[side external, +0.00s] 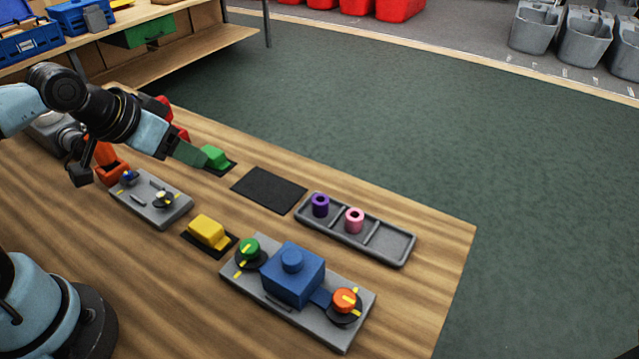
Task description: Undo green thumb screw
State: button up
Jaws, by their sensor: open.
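The green thumb screw (249,247) has a yellow stripe across its top. It sits on a round black disc at the left end of a grey plate (276,317). A blue block (293,275) with a round blue cap stands beside it on the plate. An orange knob (345,299), also with a yellow stripe, is at the plate's right end. My gripper (188,154) is at the upper left, well apart from the screw and close to a green block (215,156). It is open, and no held thing shows. Its fingers are seen edge-on and are hard to separate.
A yellow block (207,230) lies on a black pad left of the screw. A smaller grey plate (150,208) with small knobs is further left. A grey tray (384,240) holds a purple ring (320,204) and a pink ring (354,220). A black mat (268,190) is empty.

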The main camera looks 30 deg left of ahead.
dwell(0.4)
jog(key=m+g, duration=0.7)
jog(key=m, duration=2.6)
send_near(248, 247)
jog(key=shift+w+f, duration=0.15)
jog(key=shift+f, duration=4.05)
jog(key=shift+c, duration=0.3)
jog(key=c, duration=1)
jog(key=shift+n, duration=0.4)
